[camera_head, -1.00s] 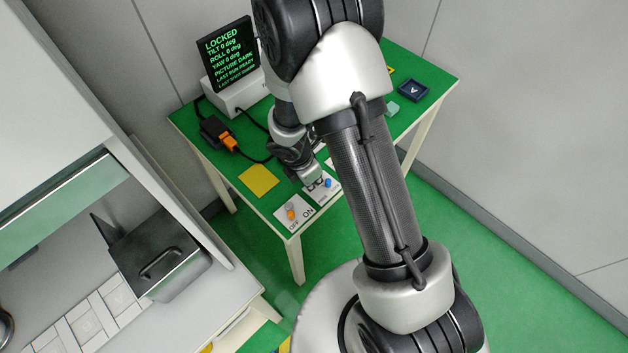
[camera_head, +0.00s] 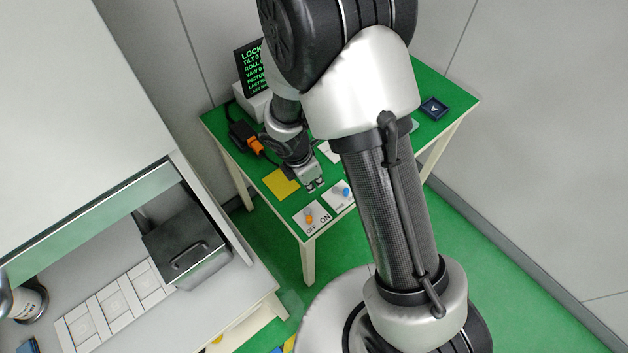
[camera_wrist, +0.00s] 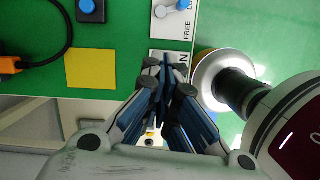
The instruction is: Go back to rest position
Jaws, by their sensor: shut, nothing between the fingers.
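My gripper (camera_head: 315,184) is above the front part of the green table (camera_head: 232,160) in the head view, near a yellow square (camera_head: 281,184) and two white switch plates. In the wrist view my gripper (camera_wrist: 164,68) has its fingers together, with nothing between them. The OFF/ON plate (camera_head: 311,216) has an orange-tipped lever. The other plate (camera_head: 340,194) has a blue-tipped lever. In the wrist view, the FREE plate (camera_wrist: 172,18) shows at the top, and the fingers partly cover the ON plate.
A dark display (camera_head: 252,68) with green text stands at the table's back, partly hidden by my arm. A black and orange connector (camera_head: 250,141) lies on the table. A worktop (camera_head: 215,295) with a dark metal box (camera_head: 188,247) is at left. Green floor is open at right.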

